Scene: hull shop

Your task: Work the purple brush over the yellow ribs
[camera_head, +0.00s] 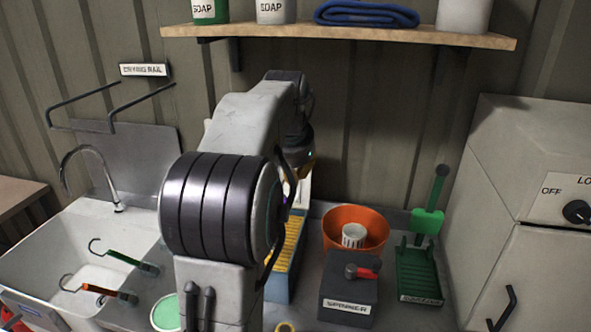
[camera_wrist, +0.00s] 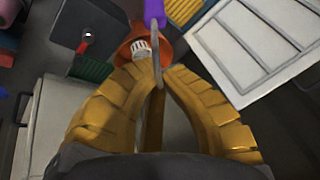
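In the wrist view, my gripper (camera_wrist: 156,78) has its yellow fingers closed together at the tips on a thin grey part of the purple brush (camera_wrist: 155,12). The purple part sticks out past the fingertips to the top edge, where it is cut off. The yellow ribs (camera_wrist: 183,9) show just right of the purple part; I cannot tell whether they touch. In the head view, the yellow ribs (camera_head: 291,243) sit in a blue-sided holder, partly hidden by my arm.
Right of the ribs stand an orange bowl (camera_head: 342,221) with a white piece in it, a dark box with a red-handled lever (camera_head: 350,288), and a green rack with a green brush (camera_head: 427,221). A sink (camera_head: 60,238) with hooked tools lies left. A shelf (camera_head: 350,36) hangs above.

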